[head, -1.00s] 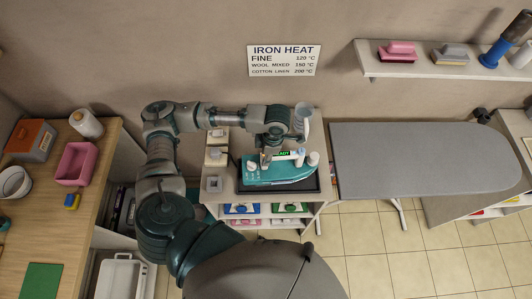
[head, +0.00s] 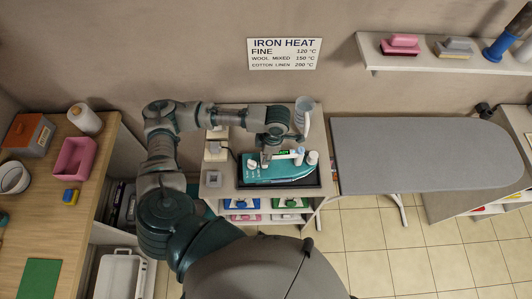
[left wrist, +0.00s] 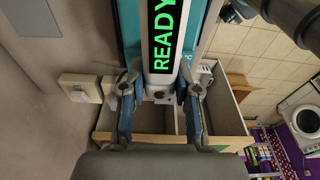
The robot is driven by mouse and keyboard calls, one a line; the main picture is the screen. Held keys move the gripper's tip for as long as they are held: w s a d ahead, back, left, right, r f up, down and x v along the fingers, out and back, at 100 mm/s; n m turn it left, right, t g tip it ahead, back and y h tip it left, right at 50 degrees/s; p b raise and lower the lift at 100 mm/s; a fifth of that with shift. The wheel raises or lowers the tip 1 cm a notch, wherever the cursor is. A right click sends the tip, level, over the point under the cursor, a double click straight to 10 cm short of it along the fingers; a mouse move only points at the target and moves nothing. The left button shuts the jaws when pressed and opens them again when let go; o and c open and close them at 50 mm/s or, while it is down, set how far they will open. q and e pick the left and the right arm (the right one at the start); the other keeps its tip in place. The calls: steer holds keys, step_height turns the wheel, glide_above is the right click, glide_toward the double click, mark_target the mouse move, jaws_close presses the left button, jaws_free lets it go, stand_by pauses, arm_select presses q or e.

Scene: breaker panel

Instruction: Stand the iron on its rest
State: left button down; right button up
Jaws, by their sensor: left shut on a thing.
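The teal iron (head: 280,170) is over a dark tray-like rest (head: 316,184) on top of a small shelf stand. It looks level, its long side running left to right; I cannot tell whether it touches the rest. My left gripper (head: 268,157) is shut on the iron from above. In the left wrist view the fingers of my left gripper (left wrist: 160,98) are on either side of the iron's light handle part. The iron's green READY display (left wrist: 165,38) shows there too. My right gripper is not in view.
A grey ironing board (head: 425,155) stands to the right of the stand. A clear jug (head: 303,115) stands behind the iron. Small wall switches or boxes (head: 215,150) are at the left. A wooden bench (head: 60,225) is at the far left, and a wall shelf (head: 440,67) is at upper right.

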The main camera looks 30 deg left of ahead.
arm_select(q)
steer(key=shift+f, duration=0.4)
stand_by(0.3)
steer(key=c, duration=0.8)
jaws_free()
steer(key=shift+o, duration=0.2)
steer(key=shift+f, duration=0.1)
steer(key=r, duration=0.4)
steer(key=d+r, duration=0.1)
steer(key=r, duration=0.3)
steer(key=w+r, duration=0.1)
steer(key=r, duration=0.3)
steer(key=shift+d, duration=0.25)
